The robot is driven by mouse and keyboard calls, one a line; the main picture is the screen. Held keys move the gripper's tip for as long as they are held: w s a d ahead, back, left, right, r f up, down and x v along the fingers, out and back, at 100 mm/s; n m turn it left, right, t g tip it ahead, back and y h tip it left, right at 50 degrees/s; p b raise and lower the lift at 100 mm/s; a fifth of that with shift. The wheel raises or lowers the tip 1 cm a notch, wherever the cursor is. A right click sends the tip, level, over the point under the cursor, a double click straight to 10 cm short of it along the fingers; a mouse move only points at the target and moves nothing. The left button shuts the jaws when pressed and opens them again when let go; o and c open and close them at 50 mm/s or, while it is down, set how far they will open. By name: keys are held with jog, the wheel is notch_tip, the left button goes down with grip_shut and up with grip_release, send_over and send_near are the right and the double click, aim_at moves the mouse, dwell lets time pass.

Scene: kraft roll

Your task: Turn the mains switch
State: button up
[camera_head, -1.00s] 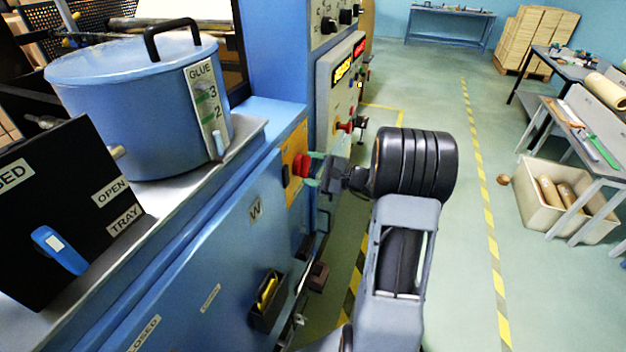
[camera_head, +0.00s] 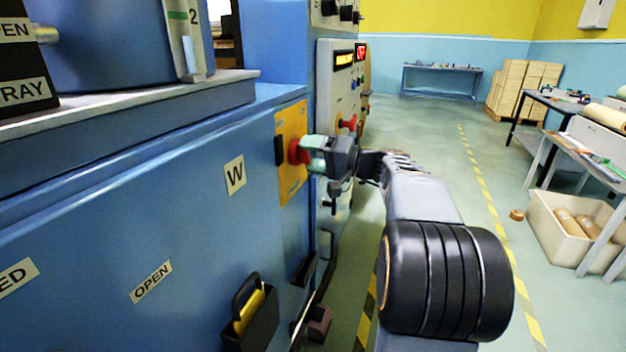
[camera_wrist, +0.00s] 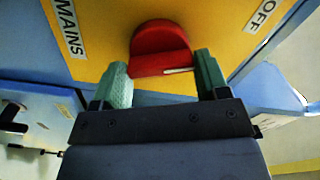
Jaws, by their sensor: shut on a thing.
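The mains switch is a red knob (camera_wrist: 160,48) on a yellow plate (camera_wrist: 100,35) with the labels MAINS and OFF in the wrist view. In the head view the red knob (camera_head: 296,151) stands out from the yellow plate (camera_head: 291,185) on the blue machine's side. My gripper (camera_head: 312,156) reaches it from the right. Its green fingertips (camera_wrist: 160,80) lie on either side of the knob's near part and are shut on it. A white mark shows on the knob's near edge, pointing towards the right finger.
The blue machine front (camera_head: 150,240) fills the left. A control panel (camera_head: 340,100) with lit displays and another red knob stands just beyond my gripper. A black holder with a yellow thing (camera_head: 249,312) sticks out below. Open floor lies to the right, with a crate (camera_head: 560,235) farther off.

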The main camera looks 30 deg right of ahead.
jog(key=n+b, duration=0.1)
jog(key=b, duration=0.1)
jog(key=n+b, duration=0.1)
jog(key=b, duration=0.1)
jog(key=shift+f+n, duration=0.3)
jog(key=shift+n, duration=0.1)
jog(key=shift+r+n+b, duration=0.2)
jog(key=shift+n+b, duration=0.5)
jog(key=shift+b, duration=0.45)
jog(key=shift+r, duration=0.1)
jog(key=o, duration=0.9)
jog(key=shift+o, duration=0.2)
jog(key=p+v, duration=0.1)
jog(key=v, duration=1.3)
jog(key=shift+p, duration=0.35)
jog(key=shift+w, duration=0.15)
